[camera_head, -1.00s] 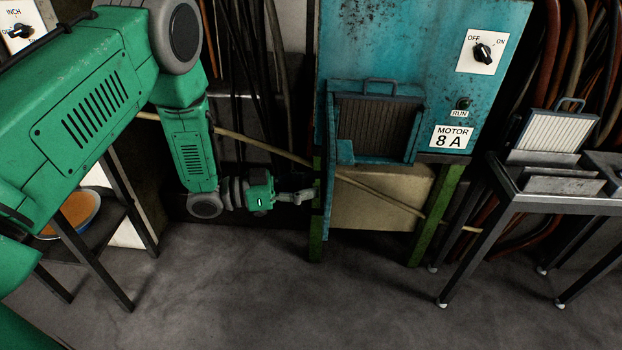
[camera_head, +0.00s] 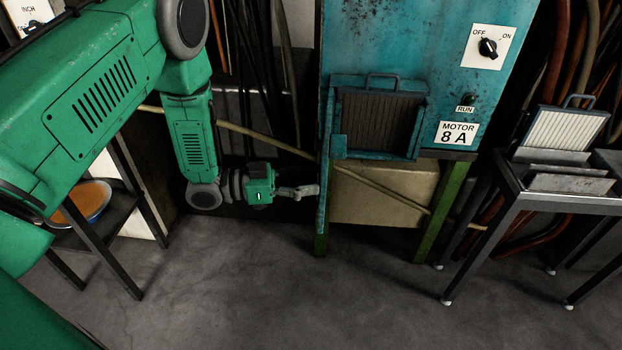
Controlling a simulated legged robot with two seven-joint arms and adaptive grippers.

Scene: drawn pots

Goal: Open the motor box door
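The motor box is a worn blue cabinet (camera_head: 400,40) on green legs, with a white "MOTOR 8 A" label (camera_head: 457,132). A narrow blue strip (camera_head: 323,205) runs down its left side and hangs below the box's lower edge. It looks like a panel or door seen nearly edge-on; I cannot tell how far it stands open. My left gripper (camera_head: 307,191) is at the left of this strip, its grey fingertips at or very near its edge. I cannot tell whether they touch it or how far apart they are. My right gripper is not in view.
A ribbed filter with a handle (camera_head: 378,120) sits in the box's front. An OFF/ON knob (camera_head: 488,47) is at upper right. A metal stand (camera_head: 500,215) with a pale filter (camera_head: 565,133) is at the right. A dark shelf with an orange-filled bowl (camera_head: 82,203) is at the left. Floor in front is clear.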

